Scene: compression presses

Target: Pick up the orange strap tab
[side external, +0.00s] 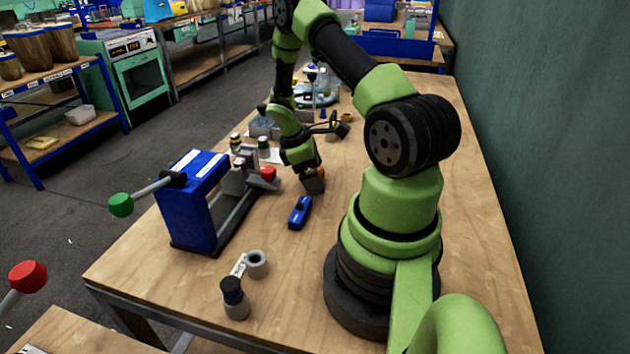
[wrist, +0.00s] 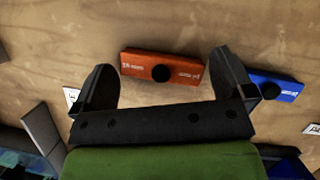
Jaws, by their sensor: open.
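The orange strap tab (wrist: 145,65) lies flat on the wooden table in the wrist view, with a dark round knob or hole in its middle and small white print. It is just beyond and between the fingers of my gripper (wrist: 165,85). The fingers are spread apart with nothing held. In the side external view my gripper (side external: 312,182) hangs low over the table, and only a bit of the orange tab (side external: 321,172) shows beside it; the rest is hidden.
A blue tab (side external: 300,212) lies close by, right of my gripper in the wrist view (wrist: 275,87). The blue press (side external: 190,205) with red and green knobs stands to the left. A grey cylinder with a dark cap (side external: 235,300) and a grey ring (side external: 257,264) stand near the front edge.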

